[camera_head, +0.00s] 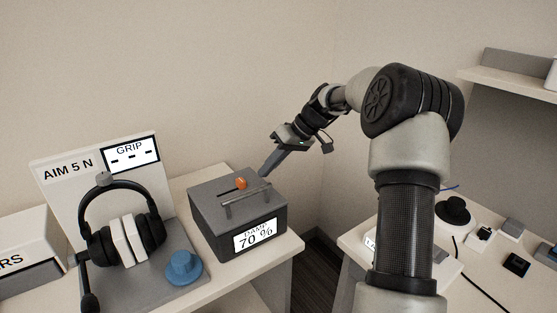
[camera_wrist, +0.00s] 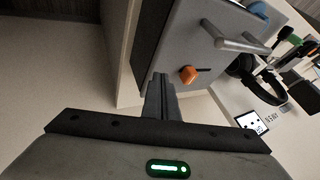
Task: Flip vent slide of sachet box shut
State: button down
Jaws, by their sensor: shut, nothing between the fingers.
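The sachet box (camera_head: 222,222) is a dark grey box on the left table, with a display on its front reading "DAMP 70 %". An orange slide knob (camera_head: 241,184) sits in a dark slot on its top, behind a grey bar handle (camera_head: 246,199). In the wrist view the orange knob (camera_wrist: 188,74) is at one end of its slot, close to the fingertips. My gripper (camera_head: 265,172) is shut and empty. Its tips are just to the right of the knob at the box's back right edge, and I cannot tell whether they touch the box.
A headset (camera_head: 122,222) hangs on a stand at the left, with a "GRIP" display (camera_head: 131,152) behind it. A blue knob (camera_head: 184,267) stands between headset and box. A second table at the right holds several small items. A gap separates the tables.

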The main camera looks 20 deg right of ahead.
jog(key=shift+s+a+f+b, duration=0.1)
jog(key=shift+s+a+b, duration=0.15)
jog(key=shift+a, duration=0.8)
jog(key=shift+s+a+f+b, duration=0.15)
jog(key=shift+s+a, duration=0.1)
jog(key=shift+a, duration=0.8)
jog(key=shift+r, duration=0.1)
jog(key=shift+a, duration=0.1)
jog(key=a, duration=0.2)
jog(key=s+a, duration=0.1)
jog(key=a, duration=0.1)
jog(key=a+b, duration=0.1)
jog(key=a, duration=0.1)
jog(key=shift+s+a, duration=0.15)
jog(key=shift+s, duration=0.2)
jog(key=shift+r, duration=0.15)
jog(key=p+v, duration=0.4)
jog(key=v, duration=1.3)
jog(key=shift+d, duration=0.3)
